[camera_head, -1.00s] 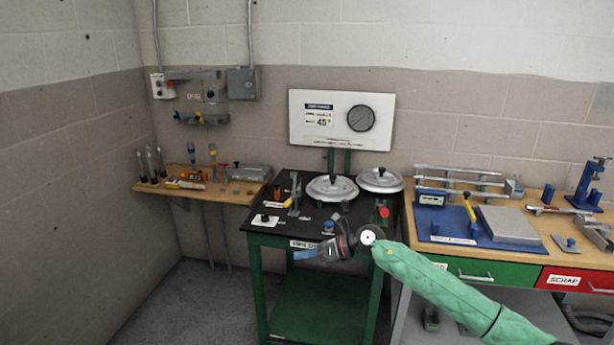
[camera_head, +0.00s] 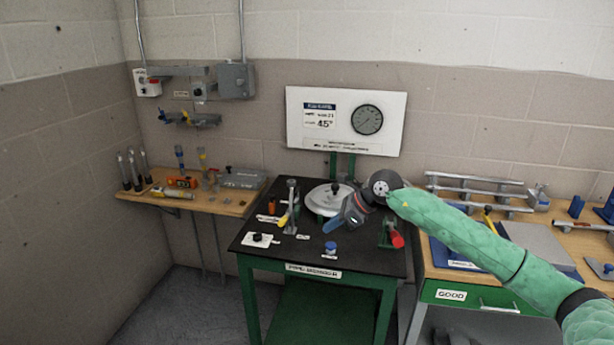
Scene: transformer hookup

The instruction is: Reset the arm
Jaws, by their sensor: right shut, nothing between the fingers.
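My right arm, in a green sleeve, comes in from the right in the head view. Its right gripper (camera_head: 340,220) hangs in front of the black-topped table (camera_head: 265,236), pointing down-left, shut and empty. It overlaps the view of a white round disc (camera_head: 325,199) on that table. I cannot tell its height above the top. A second disc is hidden behind my wrist. A red-ended green fixture (camera_head: 394,238) stands just right of the gripper. My left gripper is not in view.
A wooden shelf (camera_head: 220,207) with tools is at the left. A sign board with a gauge (camera_head: 367,119) stands behind the table. The right bench has a green GOOD drawer (camera_head: 480,297) and a rail rack (camera_head: 470,184). A blue knob (camera_head: 330,247) sits near the table front.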

